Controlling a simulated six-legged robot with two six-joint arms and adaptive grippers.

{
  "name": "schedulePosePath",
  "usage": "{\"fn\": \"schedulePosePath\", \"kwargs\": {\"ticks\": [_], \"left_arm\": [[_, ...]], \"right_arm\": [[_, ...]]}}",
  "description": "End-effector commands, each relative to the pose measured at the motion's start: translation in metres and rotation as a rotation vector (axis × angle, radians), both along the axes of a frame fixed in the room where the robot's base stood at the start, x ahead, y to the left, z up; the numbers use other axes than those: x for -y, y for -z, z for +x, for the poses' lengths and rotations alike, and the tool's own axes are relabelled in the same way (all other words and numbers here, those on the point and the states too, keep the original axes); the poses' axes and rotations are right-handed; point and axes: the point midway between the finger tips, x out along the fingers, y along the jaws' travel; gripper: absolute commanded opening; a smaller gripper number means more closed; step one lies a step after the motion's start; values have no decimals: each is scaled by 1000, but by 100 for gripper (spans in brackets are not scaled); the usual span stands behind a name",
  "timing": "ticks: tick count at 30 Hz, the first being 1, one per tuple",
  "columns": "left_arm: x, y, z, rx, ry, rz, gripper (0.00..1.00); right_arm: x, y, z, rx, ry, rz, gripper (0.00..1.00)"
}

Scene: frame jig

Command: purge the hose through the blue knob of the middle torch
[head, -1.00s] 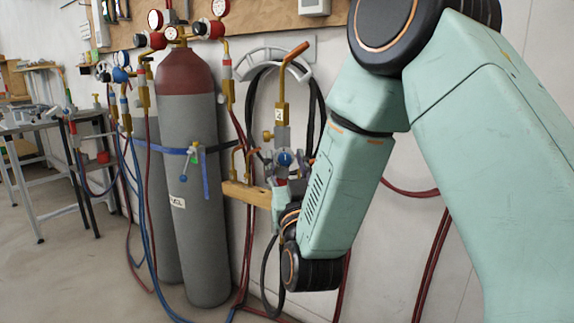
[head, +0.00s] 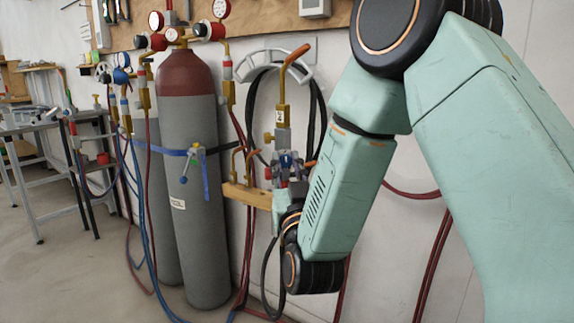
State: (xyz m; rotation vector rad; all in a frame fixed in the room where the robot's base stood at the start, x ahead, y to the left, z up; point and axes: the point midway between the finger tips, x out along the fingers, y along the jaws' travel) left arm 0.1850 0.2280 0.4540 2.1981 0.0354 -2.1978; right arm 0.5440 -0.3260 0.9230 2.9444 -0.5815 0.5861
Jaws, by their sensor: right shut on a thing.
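A torch (head: 282,110) with a brass body, a copper-coloured tip and a small white label stands upright at the wooden holder (head: 245,194) on the wall. Its blue knob (head: 286,159) sits low on the torch and is partly covered by my gripper. My right gripper (head: 288,163) reaches up to it from below and is shut on the blue knob; the fingers are small and partly hidden. Other brass torch necks (head: 236,160) show just left of it; which torch is the middle one is hard to tell. My left gripper is out of view.
A grey gas cylinder with a red top (head: 190,180) stands left of the holder, strapped in blue, with gauges (head: 220,9) above. Red hoses (head: 432,265) hang along the wall. A black hose loops over a grey wall hanger (head: 262,58). A metal workbench (head: 45,125) stands far left.

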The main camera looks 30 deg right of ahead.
Motion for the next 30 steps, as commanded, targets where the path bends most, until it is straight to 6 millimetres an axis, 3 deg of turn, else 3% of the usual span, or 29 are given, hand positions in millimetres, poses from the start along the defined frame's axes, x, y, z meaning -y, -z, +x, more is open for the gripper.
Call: {"fn": "schedulePosePath", "kwargs": {"ticks": [8, 30], "left_arm": [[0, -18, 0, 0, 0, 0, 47], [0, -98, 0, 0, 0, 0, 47]], "right_arm": [[2, -1, 0, -48, 1, -93, 0], [2, -2, -1, -218, 0, -494, 0]]}}
